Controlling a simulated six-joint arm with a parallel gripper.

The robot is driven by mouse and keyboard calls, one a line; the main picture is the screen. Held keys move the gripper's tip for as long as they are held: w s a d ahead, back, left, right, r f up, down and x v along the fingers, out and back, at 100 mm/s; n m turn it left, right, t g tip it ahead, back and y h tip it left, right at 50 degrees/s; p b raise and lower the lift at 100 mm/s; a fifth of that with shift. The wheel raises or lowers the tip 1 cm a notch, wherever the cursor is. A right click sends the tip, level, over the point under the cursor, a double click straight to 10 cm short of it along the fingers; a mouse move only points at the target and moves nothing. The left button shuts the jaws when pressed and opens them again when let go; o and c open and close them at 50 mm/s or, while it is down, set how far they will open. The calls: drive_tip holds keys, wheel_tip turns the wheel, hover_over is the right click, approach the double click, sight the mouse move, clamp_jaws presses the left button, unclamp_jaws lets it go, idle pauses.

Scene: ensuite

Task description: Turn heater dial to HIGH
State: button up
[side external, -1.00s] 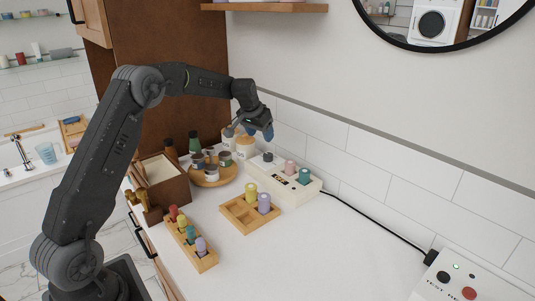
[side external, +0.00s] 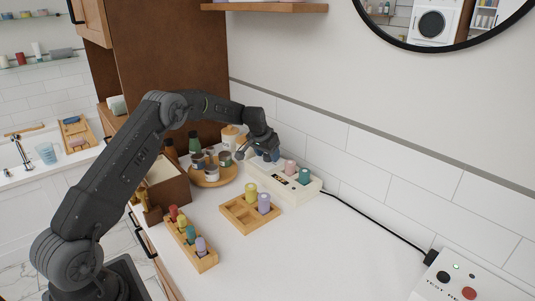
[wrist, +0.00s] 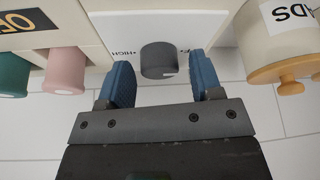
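The heater (side external: 284,182) is a cream box on the counter against the tiled wall. Its dark grey dial (wrist: 158,60) shows in the wrist view, with a HIGH label to its left and a partly hidden label to its right. My gripper (wrist: 162,84) is open, with one blue finger on each side of the dial and a gap to it on both sides. In the side view my gripper (side external: 266,155) is low over the left end of the heater and hides the dial.
A pink roller (side external: 290,167) and a teal roller (side external: 304,176) stand on the heater's right part. A lidded jar (wrist: 283,45) is close on the other side. A round tray (side external: 232,176) with several jars and a wooden rack (side external: 235,222) stand nearby.

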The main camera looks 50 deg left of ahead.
drive_tip(key=c, duration=0.8)
drive_tip(key=shift+m, duration=0.4)
drive_tip(key=m+h, duration=0.1)
drive_tip(key=m, duration=0.1)
drive_tip(key=shift+a+m, duration=0.1)
drive_tip(key=shift+m, duration=0.3)
drive_tip(key=m+h, duration=0.2)
drive_tip(key=m, duration=0.2)
drive_tip(key=shift+m, duration=0.3)
drive_tip(key=m+g+h, duration=0.1)
drive_tip(key=m, duration=0.2)
drive_tip(key=shift+a+m, duration=0.1)
drive_tip(key=shift+m, duration=0.2)
drive_tip(key=shift+w+m+g+h, duration=0.1)
drive_tip(key=shift+m+g+h, duration=0.25)
drive_tip(key=shift+m, duration=0.75)
drive_tip(key=shift+m+g, duration=0.35)
drive_tip(key=shift+m, duration=0.55)
